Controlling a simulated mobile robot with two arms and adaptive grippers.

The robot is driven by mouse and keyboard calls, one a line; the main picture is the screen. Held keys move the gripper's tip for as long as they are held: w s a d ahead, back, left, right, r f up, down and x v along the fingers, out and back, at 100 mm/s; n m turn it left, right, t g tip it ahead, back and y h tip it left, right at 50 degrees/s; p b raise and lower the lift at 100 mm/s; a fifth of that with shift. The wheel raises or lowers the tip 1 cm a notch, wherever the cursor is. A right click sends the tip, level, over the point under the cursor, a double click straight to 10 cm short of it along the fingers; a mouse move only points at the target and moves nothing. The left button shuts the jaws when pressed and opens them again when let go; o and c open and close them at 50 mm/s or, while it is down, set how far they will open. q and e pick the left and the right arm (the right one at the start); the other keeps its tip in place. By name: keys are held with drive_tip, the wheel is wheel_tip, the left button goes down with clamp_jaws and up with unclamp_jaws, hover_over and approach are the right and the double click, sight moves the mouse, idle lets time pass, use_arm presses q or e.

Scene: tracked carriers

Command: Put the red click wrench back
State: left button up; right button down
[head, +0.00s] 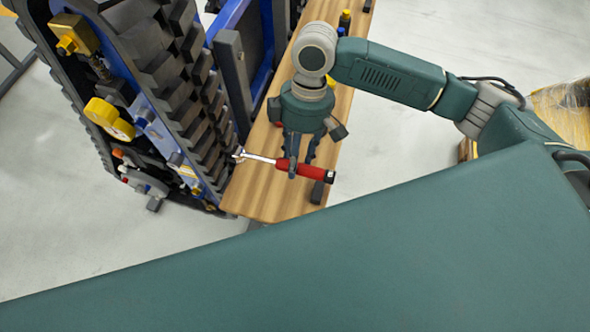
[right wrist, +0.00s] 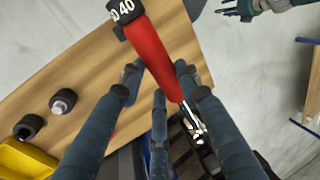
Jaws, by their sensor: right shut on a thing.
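The red click wrench (head: 316,173) has a red handle with a black end and a chrome shaft and head. My right gripper (head: 293,167) is shut on its handle and holds it over the front end of the wooden bench (head: 262,195), with the head pointing left toward the tracked carrier (head: 170,90). In the right wrist view the red handle (right wrist: 155,52) runs between the fingers, and its black end shows white digits. I cannot tell the exact gap to the bench. My left gripper (right wrist: 238,10) shows small at the top of the right wrist view, partly cut off.
Black cylindrical sockets (right wrist: 62,101) and a yellow bin (right wrist: 25,160) are on the bench in the right wrist view. Small bottles (head: 344,20) stand at the bench's far end. A wrapped pallet load (head: 560,110) is at the right. Grey floor is clear beside the bench.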

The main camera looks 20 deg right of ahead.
wheel_tip(320, 180, down, 3)
drive_tip(key=shift+r, duration=0.1)
drive_tip(key=shift+f, duration=0.35)
wheel_tip(320, 180, down, 4)
drive_tip(key=shift+r+p, duration=0.15)
drive_tip(key=shift+p, duration=0.25)
drive_tip(key=shift+f, duration=0.35)
use_arm(q)
drive_tip(key=shift+w+r, duration=0.4)
drive_tip(key=shift+r, duration=0.1)
use_arm(e)
drive_tip(key=shift+s, duration=0.15)
drive_tip(key=c, duration=1.7)
unclamp_jaws()
drive_tip(key=shift+f, duration=0.1)
drive_tip(key=o, duration=0.5)
use_arm(q)
drive_tip(key=shift+w+f+b, duration=0.25)
drive_tip(key=shift+f+b, duration=0.35)
drive_tip(key=shift+b, duration=0.05)
drive_tip(key=shift+w+f+b, duration=0.2)
drive_tip(key=shift+f+b, duration=0.35)
drive_tip(key=shift+b, duration=0.05)
use_arm(e)
drive_tip(key=v, duration=1.2)
